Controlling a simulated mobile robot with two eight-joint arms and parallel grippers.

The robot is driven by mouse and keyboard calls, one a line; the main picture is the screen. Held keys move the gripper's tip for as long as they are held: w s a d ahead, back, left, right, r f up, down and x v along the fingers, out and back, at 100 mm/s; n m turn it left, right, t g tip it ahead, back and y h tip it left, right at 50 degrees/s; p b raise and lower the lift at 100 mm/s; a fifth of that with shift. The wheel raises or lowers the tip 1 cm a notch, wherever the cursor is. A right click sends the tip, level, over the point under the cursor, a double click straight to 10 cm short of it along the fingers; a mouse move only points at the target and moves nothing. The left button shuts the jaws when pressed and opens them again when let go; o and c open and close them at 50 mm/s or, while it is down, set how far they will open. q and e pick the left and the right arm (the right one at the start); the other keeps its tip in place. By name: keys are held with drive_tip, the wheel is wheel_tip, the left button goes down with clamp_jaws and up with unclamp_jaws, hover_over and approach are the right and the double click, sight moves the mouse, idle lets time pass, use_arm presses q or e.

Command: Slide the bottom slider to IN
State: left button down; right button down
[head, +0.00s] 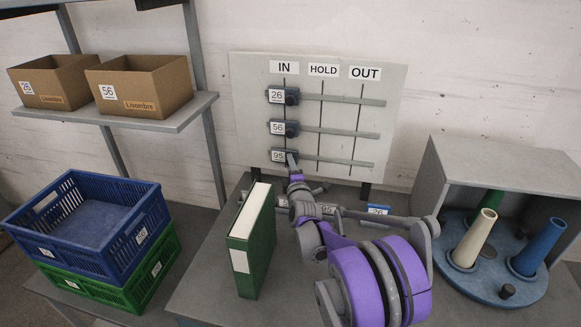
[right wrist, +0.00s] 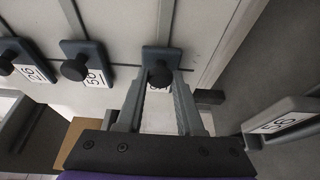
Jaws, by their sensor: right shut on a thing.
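The white board (head: 345,75) has columns marked IN, HOLD and OUT and three horizontal rails. The bottom slider (head: 278,155), labelled 95, sits at the left end of its rail (head: 345,163), under IN. My right gripper (head: 291,158) is at this slider. In the right wrist view its fingers are shut on the round dark knob (right wrist: 160,75) of the slider plate (right wrist: 163,55); the label is mostly hidden. The 26 slider (head: 277,96) and the 56 slider (head: 278,128) also stand under IN. My left gripper is not in view.
A green binder (head: 255,245) stands on the table left of my right arm. A blue round base with cones (head: 475,240) is at the right under a grey box-like cover (head: 500,165). Stacked crates (head: 95,220) and shelf boxes (head: 140,85) are at the left.

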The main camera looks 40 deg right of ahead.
drive_tip(key=shift+a, duration=0.1)
drive_tip(key=c, duration=1)
unclamp_jaws()
drive_tip(key=o, duration=0.5)
drive_tip(key=shift+w+a, duration=0.1)
drive_tip(key=shift+w, duration=0.1)
drive_tip(key=shift+c, duration=0.2)
drive_tip(key=shift+s, duration=0.1)
drive_tip(key=b+v, duration=0.1)
drive_tip(key=v, duration=0.9)
drive_tip(key=shift+s+b, duration=0.3)
drive_tip(key=shift+s, duration=0.1)
drive_tip(key=shift+a, duration=0.1)
